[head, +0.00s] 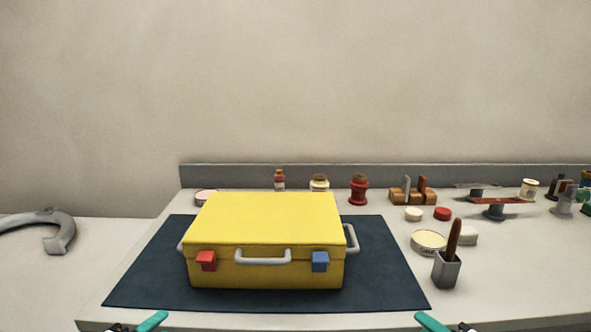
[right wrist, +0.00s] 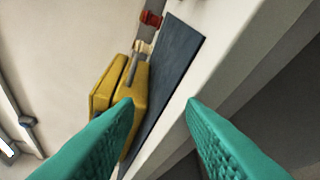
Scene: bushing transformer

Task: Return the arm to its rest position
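My right gripper (right wrist: 160,102) has its two teal fingers spread apart with nothing between them. In the head view only a teal tip of the right gripper (head: 432,321) shows at the bottom edge. A teal tip of my left gripper (head: 152,321) shows at the bottom left, and the rest is cut off. Both tips are apart from the closed yellow case (head: 265,218), in front of the table. The case has a red latch (head: 206,261), a blue latch (head: 320,261) and a grey front handle (head: 262,257). It also shows tilted in the right wrist view (right wrist: 103,88).
The case stands on a dark blue mat (head: 390,270). To the right are a grey holder (head: 446,270) with a brown-handled tool and a round tin (head: 428,241). Jars and small items line the back. A grey horseshoe-shaped object (head: 60,235) lies at the far left.

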